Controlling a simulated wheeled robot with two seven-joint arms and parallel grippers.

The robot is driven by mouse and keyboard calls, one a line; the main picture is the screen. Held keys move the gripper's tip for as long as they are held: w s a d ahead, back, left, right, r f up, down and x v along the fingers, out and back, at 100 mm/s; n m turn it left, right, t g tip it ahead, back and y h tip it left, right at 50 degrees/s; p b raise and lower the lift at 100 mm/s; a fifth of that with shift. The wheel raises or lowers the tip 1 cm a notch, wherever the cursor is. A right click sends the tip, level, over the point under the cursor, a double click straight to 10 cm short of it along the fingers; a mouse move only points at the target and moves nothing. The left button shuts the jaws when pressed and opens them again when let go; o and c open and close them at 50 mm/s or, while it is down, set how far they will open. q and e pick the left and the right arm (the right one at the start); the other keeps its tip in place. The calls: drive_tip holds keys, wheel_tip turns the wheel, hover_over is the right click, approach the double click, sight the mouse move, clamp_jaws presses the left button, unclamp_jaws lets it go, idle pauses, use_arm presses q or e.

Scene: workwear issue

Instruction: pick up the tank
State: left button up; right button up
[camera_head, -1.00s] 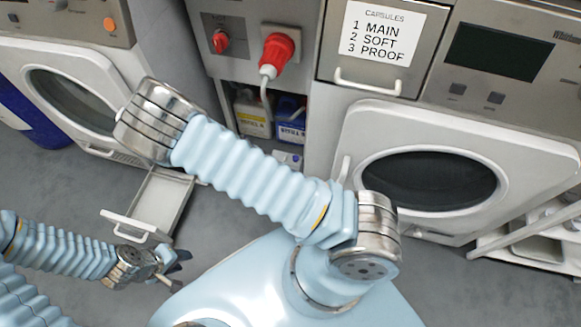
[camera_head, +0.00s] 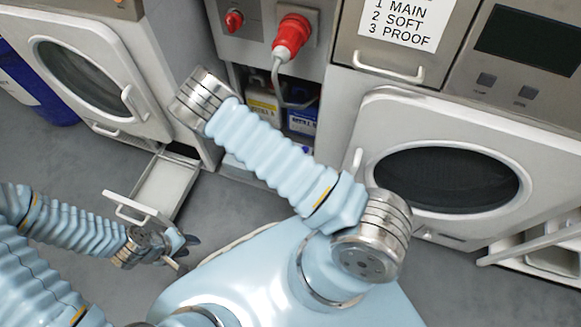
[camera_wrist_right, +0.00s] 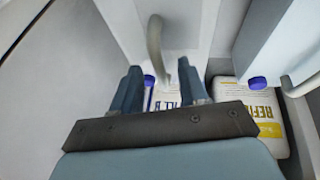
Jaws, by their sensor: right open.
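Two white tanks stand in the low bay between the machines. One has a yellow label (camera_head: 262,107), also in the right wrist view (camera_wrist_right: 273,125); the other has a blue label (camera_head: 302,121), also in the right wrist view (camera_wrist_right: 168,99). The pictures do not show which is meant. My right gripper (camera_wrist_right: 160,83) is open, with the blue-labelled tank showing beyond and between its fingers; contact cannot be told. The head view hides this gripper. My left gripper (camera_head: 184,253) is at lower left, away from the tanks; its finger gap is unclear.
A red plug (camera_head: 291,36) with a grey cable hangs above the bay. An open drawer (camera_head: 165,187) juts out at left. A round-door machine (camera_head: 450,120) stands at right. A curved grey piece (camera_wrist_right: 155,45) is just beyond my right fingers.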

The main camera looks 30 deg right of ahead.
drive_tip(key=shift+d+f, duration=0.1)
drive_tip(key=shift+f, duration=0.15)
clamp_jaws()
drive_tip(key=shift+r, duration=0.1)
idle(1.2)
